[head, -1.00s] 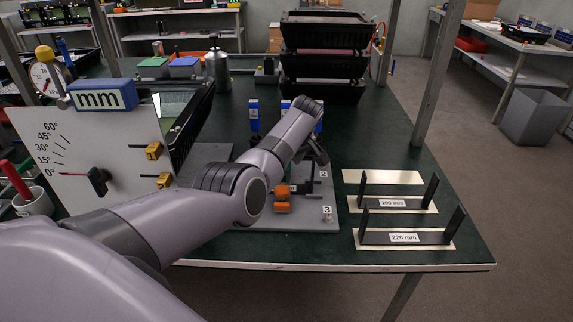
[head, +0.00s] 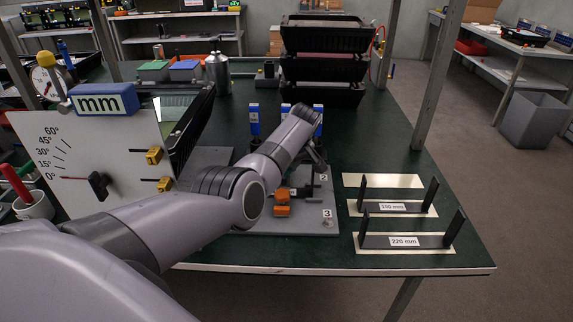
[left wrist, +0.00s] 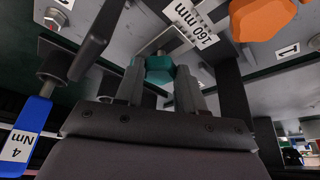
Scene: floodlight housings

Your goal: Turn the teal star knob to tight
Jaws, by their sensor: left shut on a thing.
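The teal star knob (left wrist: 159,66) shows in the left wrist view, between the two fingers of my left gripper (left wrist: 163,78). The fingers are closed on its sides, and they cover part of it. In the head view my left gripper (head: 317,157) is over the grey fixture plate (head: 245,222), and my arm hides the teal knob there. My right gripper is in neither view.
Black stands marked 190 mm (head: 394,206) and 220 mm (head: 405,241) are on the right. Stacked black crates (head: 322,68) stand behind.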

